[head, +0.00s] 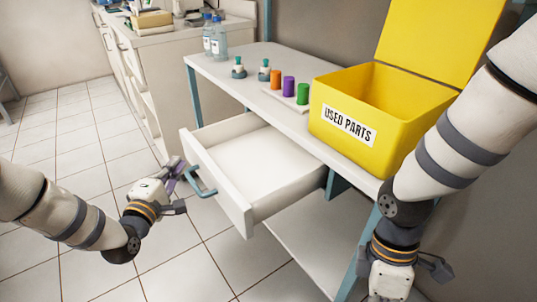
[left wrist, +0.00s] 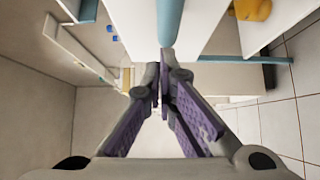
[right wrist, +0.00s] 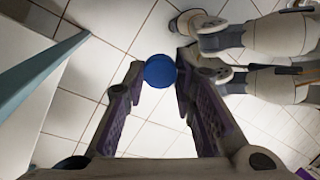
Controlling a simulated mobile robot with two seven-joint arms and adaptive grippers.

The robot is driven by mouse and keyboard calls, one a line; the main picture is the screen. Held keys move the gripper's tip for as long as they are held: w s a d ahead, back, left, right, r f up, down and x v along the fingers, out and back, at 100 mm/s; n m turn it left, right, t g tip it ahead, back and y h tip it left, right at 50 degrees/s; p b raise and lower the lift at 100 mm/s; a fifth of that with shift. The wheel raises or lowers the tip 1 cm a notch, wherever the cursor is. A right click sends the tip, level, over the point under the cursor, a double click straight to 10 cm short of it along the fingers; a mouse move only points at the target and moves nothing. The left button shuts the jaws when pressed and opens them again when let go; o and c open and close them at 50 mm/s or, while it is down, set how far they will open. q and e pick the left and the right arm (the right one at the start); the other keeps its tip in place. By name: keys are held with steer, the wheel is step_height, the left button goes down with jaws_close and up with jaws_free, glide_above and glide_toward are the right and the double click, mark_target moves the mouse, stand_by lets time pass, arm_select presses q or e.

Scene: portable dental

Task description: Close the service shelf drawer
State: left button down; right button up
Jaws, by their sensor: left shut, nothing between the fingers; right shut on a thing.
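The service shelf drawer (head: 255,165) is pulled out from under the white shelf top and looks empty. Its white front panel (head: 215,185) carries a blue handle (head: 197,178). My left gripper (head: 183,172) is shut and empty, with its fingertips close to the handle, in front of the drawer; I cannot tell whether they touch. In the left wrist view its purple-padded fingers (left wrist: 164,65) meet just below a blue bar (left wrist: 170,20), which appears to be the handle. My right gripper (right wrist: 160,80) is shut on a round blue object (right wrist: 159,71), low beside the shelf's right end.
A lower shelf (head: 310,240) lies beneath. The tiled floor (head: 90,140) before the drawer is clear.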

arm_select(q)
steer(key=shift+w+d, duration=0.4)
steer(key=shift+d, duration=0.2)
